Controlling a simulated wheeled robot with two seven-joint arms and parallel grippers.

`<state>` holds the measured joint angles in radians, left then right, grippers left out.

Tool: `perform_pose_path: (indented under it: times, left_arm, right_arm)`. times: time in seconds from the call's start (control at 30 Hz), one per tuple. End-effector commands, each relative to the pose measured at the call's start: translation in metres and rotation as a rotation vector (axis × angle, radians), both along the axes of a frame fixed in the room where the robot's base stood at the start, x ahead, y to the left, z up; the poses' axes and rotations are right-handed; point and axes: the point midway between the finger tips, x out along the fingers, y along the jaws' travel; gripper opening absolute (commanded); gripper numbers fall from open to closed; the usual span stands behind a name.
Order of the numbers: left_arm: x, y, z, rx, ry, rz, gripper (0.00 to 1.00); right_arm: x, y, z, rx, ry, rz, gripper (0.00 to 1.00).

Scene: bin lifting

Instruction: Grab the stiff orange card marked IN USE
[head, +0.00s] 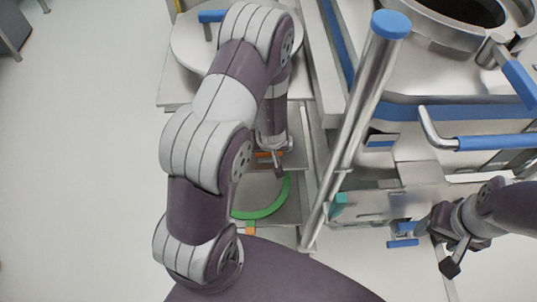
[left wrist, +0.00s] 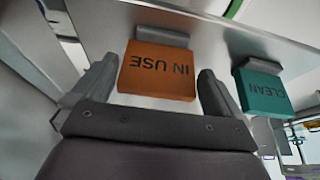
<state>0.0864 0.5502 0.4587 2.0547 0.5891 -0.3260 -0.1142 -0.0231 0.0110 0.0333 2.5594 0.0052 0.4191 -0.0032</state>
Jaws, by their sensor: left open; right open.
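The orange card marked IN USE (left wrist: 158,72) hangs from a grey clip on a pale metal panel, its lettering upside down in the left wrist view. My left gripper (left wrist: 154,88) is open, with one finger on each side of the card; I see no clear contact with it. In the head view my left gripper (head: 277,168) is partly hidden by my own arm, and a small orange patch shows beside it. My right gripper (head: 449,250) is open and empty at the lower right of the head view.
A teal card marked CLEAN (left wrist: 263,92) hangs right of the orange one. A slanting metal post with a blue cap (head: 391,25) stands right of my left arm. A blue handle (head: 495,142) juts out above my right gripper. Open floor (head: 80,150) lies at left.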

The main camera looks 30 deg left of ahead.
Motion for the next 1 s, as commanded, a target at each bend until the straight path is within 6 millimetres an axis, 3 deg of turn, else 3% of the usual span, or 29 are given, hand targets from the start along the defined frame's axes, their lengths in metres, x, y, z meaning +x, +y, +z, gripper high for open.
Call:
perform_pose_path:
  times: [0.1,0.2,0.47,0.6,1.0]
  left_arm:
    - [0.007,0.004,-0.027,-0.001,0.002,-0.001,1.0]
    - [0.012,0.007,-0.038,-0.001,0.001,0.0,1.0]
    - [0.014,0.008,-0.04,0.0,0.0,-0.001,1.0]
    - [0.014,0.008,-0.04,0.0,0.0,-0.001,0.63]
    - [0.014,0.008,-0.033,0.0,0.0,-0.002,0.62]
  right_arm:
    - [0.0,0.0,-0.014,0.0,0.001,0.0,0.64]
    - [0.0,0.0,-0.017,0.0,0.001,0.0,0.64]
    - [0.0,0.0,-0.016,0.0,0.0,0.0,0.64]
    - [0.0,0.0,-0.016,0.0,0.0,0.0,0.64]
    - [0.0,0.0,-0.01,0.0,0.0,0.0,0.64]
